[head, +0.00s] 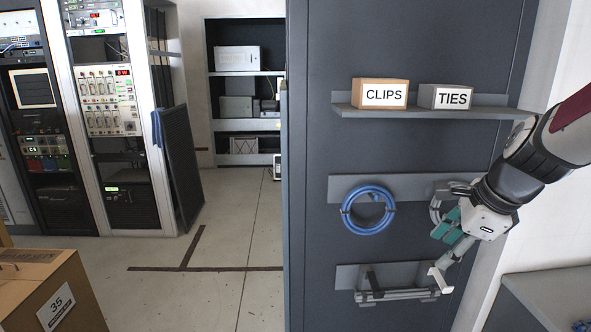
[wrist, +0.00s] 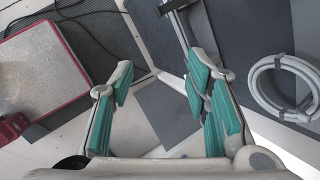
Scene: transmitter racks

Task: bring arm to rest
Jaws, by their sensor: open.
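My gripper (head: 449,236) is in front of the right side of the dark panel (head: 425,48) in the head view, its fingers pointing down and left. In the wrist view my gripper (wrist: 160,92) shows its green-padded fingers spread apart, with nothing between them. My arm reaches in from the right edge of the head view. A grey cable coil (wrist: 256,86) hangs to the right of the fingers in the wrist view, apart from them. In the head view it is mostly hidden behind my gripper.
A blue cable coil (head: 368,230) hangs left of my gripper. A shelf (head: 430,113) above holds the CLIPS box (head: 366,94) and TIES box (head: 451,97). A metal holder (head: 398,295) sits below. A red-rimmed grey surface (wrist: 40,68) lies left in the wrist view.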

